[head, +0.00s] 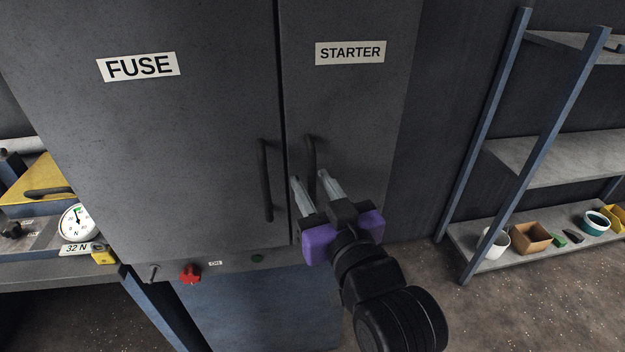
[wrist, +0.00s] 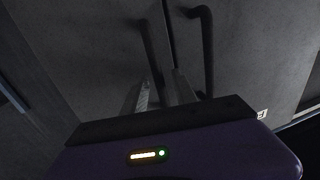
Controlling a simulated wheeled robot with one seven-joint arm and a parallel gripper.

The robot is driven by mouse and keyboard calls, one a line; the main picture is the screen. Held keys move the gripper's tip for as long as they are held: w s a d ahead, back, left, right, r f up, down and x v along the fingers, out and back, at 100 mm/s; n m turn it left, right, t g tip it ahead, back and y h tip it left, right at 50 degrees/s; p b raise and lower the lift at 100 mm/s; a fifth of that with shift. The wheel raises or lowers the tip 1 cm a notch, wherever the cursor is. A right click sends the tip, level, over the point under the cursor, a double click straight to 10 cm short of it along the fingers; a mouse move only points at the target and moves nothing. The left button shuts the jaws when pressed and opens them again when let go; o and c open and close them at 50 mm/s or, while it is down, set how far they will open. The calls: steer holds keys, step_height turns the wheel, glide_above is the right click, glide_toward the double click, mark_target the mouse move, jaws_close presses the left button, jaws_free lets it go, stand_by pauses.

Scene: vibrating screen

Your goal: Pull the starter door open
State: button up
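The starter door (head: 350,110) is the narrow right-hand door of a dark grey cabinet, marked with a STARTER label (head: 350,52). It looks shut, flush with the fuse door. Its black upright bar handle (head: 311,153) sits near the seam. My gripper (head: 309,176) is open in front of this handle, its two pale fingers apart with the handle's lower part behind or between them. In the wrist view a dark handle bar (wrist: 149,52) runs down towards the gap between my fingers (wrist: 162,90). Contact cannot be told.
The fuse door (head: 190,130) with its own handle (head: 265,180) lies just left. A red knob (head: 190,274) sits on the panel below. A shelf rack (head: 485,135) stands to the right, and a bench with a gauge (head: 78,221) to the left. Floor shows between cabinet and rack.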

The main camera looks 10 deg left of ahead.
steer(key=shift+w+a, duration=0.2)
steer(key=shift+w, duration=0.15)
jaws_close()
stand_by(1.2)
